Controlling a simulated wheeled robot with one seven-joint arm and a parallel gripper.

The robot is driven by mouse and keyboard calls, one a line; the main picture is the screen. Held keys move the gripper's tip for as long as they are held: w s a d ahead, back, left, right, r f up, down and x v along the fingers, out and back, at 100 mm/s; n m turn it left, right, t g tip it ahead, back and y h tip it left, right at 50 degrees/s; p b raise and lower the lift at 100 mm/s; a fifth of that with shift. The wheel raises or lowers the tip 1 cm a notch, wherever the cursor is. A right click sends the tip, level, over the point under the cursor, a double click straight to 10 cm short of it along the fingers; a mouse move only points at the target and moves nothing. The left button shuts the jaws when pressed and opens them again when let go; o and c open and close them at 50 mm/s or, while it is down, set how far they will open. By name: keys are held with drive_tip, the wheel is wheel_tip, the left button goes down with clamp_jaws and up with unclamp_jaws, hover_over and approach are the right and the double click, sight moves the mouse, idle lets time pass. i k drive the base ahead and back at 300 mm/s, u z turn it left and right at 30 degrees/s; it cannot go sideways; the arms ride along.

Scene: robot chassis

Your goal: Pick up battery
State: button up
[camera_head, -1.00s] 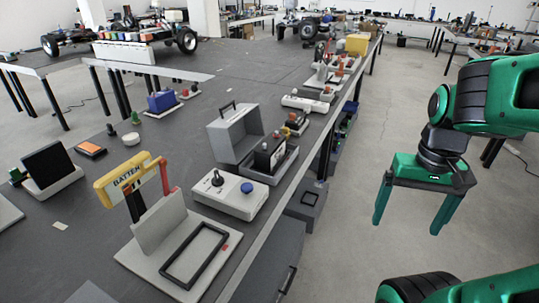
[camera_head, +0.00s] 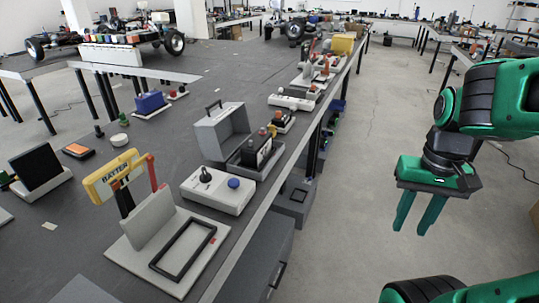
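A black battery (camera_head: 262,155) with small coloured parts on top sits in a low grey tray (camera_head: 268,168) on the long dark table, right of an open grey case (camera_head: 222,136). A yellow frame lettered "BATTERY" (camera_head: 112,170) stands upright at the left, above a grey plate with a black rectangular outline (camera_head: 182,250). My gripper (camera_head: 418,214) hangs over the floor to the right of the table, well apart from the battery. Its green fingers point down, a small gap apart, with nothing between them.
A light grey control box (camera_head: 217,190) with a black knob and blue button stands just in front of the battery tray. A white box (camera_head: 291,100) and other devices line the table edge behind it. The floor (camera_head: 365,165) between table and arm is clear.

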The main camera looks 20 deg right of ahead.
sight(254, 150)
drive_tip(key=z, duration=0.5)
drive_tip(key=k, duration=1.1)
drive_tip(key=z, duration=1)
drive_tip(key=i, duration=1.65)
drive_tip(key=u, duration=0.45)
drive_tip(key=i, duration=0.9)
drive_tip(key=u, duration=0.35)
